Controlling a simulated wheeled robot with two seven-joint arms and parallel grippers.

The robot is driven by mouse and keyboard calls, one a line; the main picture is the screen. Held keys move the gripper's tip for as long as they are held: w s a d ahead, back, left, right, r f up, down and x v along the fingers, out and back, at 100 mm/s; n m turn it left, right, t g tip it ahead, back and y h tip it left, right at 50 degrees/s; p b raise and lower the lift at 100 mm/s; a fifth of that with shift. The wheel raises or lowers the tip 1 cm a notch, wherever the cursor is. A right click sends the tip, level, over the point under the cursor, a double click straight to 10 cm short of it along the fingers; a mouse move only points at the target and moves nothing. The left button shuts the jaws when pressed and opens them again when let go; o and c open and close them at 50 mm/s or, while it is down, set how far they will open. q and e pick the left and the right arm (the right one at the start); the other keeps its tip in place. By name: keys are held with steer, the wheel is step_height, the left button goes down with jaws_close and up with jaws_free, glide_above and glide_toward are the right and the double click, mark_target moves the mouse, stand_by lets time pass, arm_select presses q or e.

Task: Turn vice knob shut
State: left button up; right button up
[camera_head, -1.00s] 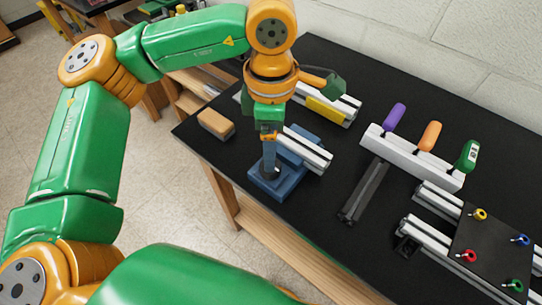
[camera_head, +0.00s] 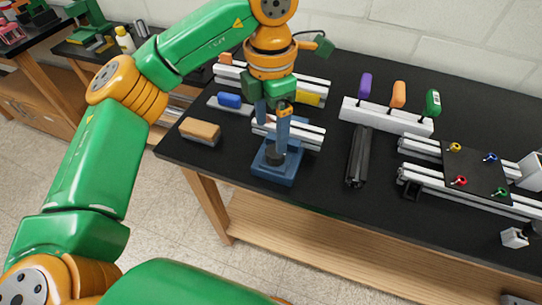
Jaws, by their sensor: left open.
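The blue vice (camera_head: 264,172) stands near the front edge of the black table. A silver extrusion (camera_head: 312,136) lies across it, partly hidden behind my left gripper. A dark round knob (camera_head: 274,157) shows on the front of the vice. My left gripper (camera_head: 273,137) points down over the vice with its fingers open and apart. One finger reaches down beside the knob and overlaps its edge in the picture. I cannot tell whether it touches the knob. My right gripper does not show.
A tan block (camera_head: 200,131) and a blue-handled piece (camera_head: 230,101) lie left of the vice. A dark bar (camera_head: 358,157) lies to its right. A white rack (camera_head: 385,117) holds purple, orange and green handles. A black plate (camera_head: 475,172) rests on extrusions farther right.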

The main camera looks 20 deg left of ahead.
mark_target(274, 151)
arm_select(q)
steer(key=f, duration=0.2)
steer(key=w+f, duration=0.1)
steer(key=f, duration=0.1)
steer(key=d+f+p, duration=0.1)
steer(key=f, duration=0.1)
steer(key=shift+w+f, duration=0.15)
steer(key=shift+s+a+f, duration=0.2)
steer(key=shift+f, duration=0.15)
steer(key=shift+d, duration=0.1)
steer(key=c, duration=1.2)
jaws_close()
steer(key=shift+w+f+m+b, duration=0.1)
steer(key=shift+f+m+b, duration=0.15)
steer(key=shift+m+b, duration=0.65)
steer(key=shift+b, duration=0.05)
steer(key=shift+r+m, duration=0.25)
steer(key=shift+m, duration=0.15)
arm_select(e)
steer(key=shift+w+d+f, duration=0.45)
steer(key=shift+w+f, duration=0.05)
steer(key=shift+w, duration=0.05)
